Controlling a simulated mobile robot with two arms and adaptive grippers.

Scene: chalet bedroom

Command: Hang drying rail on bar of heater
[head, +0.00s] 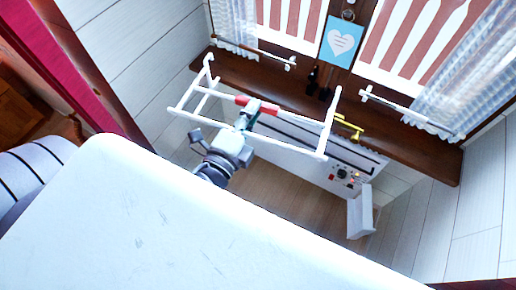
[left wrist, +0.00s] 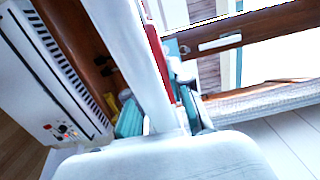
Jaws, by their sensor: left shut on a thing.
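The white drying rail (head: 329,127) is a wire-like frame with upturned arms and a red section. My left gripper (head: 247,115) is shut on its long side near the red part. The left wrist view shows the white rail (left wrist: 131,45) passing between the teal fingertips (left wrist: 162,112). The white heater (head: 288,150), with a dark slotted top and knobs, stands below the window; it also shows in the left wrist view (left wrist: 30,75). The rail overlaps the heater in the head view; I see no clear contact. The heater's bar is not clearly visible. My right gripper is out of view.
A brown window sill (head: 405,135) runs behind the heater, with small dark bottles (head: 312,77) and a yellow object (head: 350,128) near it. Checked curtains (head: 450,90) hang at the window. Wooden floor (head: 295,199) shows in front of the heater. A striped cushion or bedding lies at left.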

